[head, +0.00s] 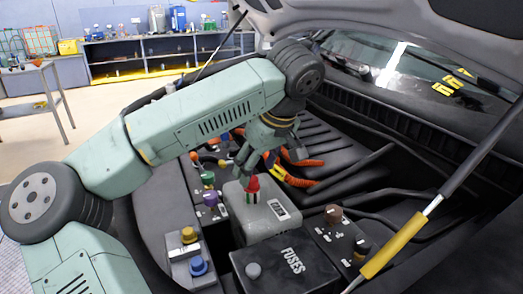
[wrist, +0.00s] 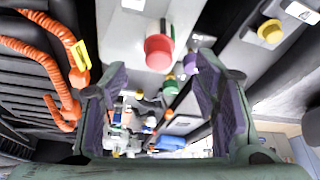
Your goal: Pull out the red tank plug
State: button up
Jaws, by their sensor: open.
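The red tank plug (head: 252,185) sits on top of the light grey tank (head: 275,222) in the engine bay. In the wrist view the red plug (wrist: 159,50) shows between and just beyond my finger tips, with the pale tank (wrist: 128,30) behind it. My gripper (head: 256,163) is open and hangs close above the plug in the head view. The two fingers (wrist: 160,82) are spread wide apart with nothing between their pads. No contact with the plug shows.
Green (head: 208,178) and purple (head: 210,199) caps stand left of the tank. Yellow (head: 188,234) and blue (head: 198,265) caps stand nearer. A black fuse box (head: 285,268) lies in front. Orange hoses (head: 300,181) run behind. A yellow-sleeved strut (head: 393,246) crosses the right side.

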aim_at(252, 179)
jog(key=shift+p+x, duration=0.45)
jog(key=shift+x, duration=2.7)
jog(key=shift+c, duration=0.5)
jog(key=c, duration=1.1)
jog(key=o, duration=0.5)
jog(key=c, duration=0.3)
jog(key=shift+w+r, duration=0.1)
jog(key=shift+r, duration=0.2)
jog(key=shift+r+p, duration=1.6)
jog(key=shift+r, duration=0.75)
